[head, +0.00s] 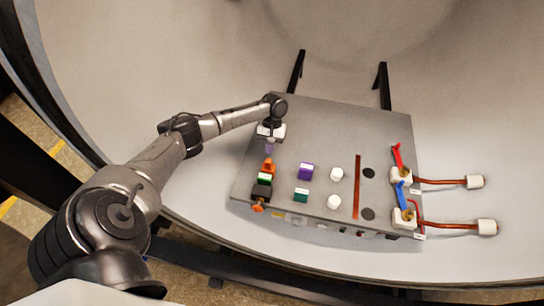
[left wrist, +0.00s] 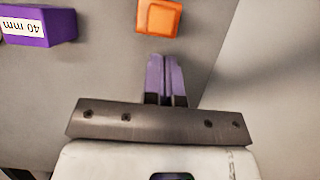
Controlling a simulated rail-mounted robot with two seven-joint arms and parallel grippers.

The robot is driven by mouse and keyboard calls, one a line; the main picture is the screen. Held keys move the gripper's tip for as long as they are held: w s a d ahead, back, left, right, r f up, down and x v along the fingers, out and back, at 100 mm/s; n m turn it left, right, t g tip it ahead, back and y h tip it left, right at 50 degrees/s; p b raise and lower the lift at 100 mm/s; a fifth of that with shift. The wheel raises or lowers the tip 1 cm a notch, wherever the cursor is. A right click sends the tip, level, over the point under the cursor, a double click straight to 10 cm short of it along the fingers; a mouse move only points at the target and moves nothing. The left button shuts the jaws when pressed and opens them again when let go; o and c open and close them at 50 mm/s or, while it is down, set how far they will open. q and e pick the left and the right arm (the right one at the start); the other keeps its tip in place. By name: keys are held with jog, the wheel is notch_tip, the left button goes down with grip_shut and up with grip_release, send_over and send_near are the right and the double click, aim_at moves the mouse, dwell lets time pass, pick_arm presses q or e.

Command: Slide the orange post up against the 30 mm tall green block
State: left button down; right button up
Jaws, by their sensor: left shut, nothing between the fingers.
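The orange post (head: 268,165) stands at the left part of the grey plate; it also shows in the left wrist view (left wrist: 159,17). My left gripper (head: 268,149) is shut and empty, on the far side of the post. In the left wrist view its purple fingertips (left wrist: 164,62) point at the post with a small gap between. A green block (head: 264,179) with a pale patch sits just nearer than the post. A darker green block (head: 300,195) with a white label stands to the right. I cannot read either as 30 mm. My right gripper is not in view.
A purple block (head: 306,171), labelled 40 mm in the left wrist view (left wrist: 40,27), stands right of the post. A black block (head: 261,192) lies nearer. White cylinders (head: 336,174), a brown strip (head: 357,187) and red and blue levers are further right. The plate's far part is clear.

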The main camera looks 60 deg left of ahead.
pick_arm(q)
jog(key=w+a+r+t+b, duration=0.1)
jog(key=w+a+r+b, duration=0.1)
jog(key=w+r+b, duration=0.5)
jog(key=s+d+f+g+p, duration=0.1)
jog(key=s+d+f+p, duration=0.2)
jog(key=s+f, duration=0.4)
jog(key=shift+s+d, duration=0.2)
jog(key=shift+s, duration=0.05)
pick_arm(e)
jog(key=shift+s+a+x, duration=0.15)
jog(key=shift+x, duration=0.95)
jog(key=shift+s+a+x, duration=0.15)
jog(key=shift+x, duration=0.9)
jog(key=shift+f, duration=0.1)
pick_arm(q)
jog(key=shift+r+p, duration=0.1)
jog(key=shift+p, duration=0.2)
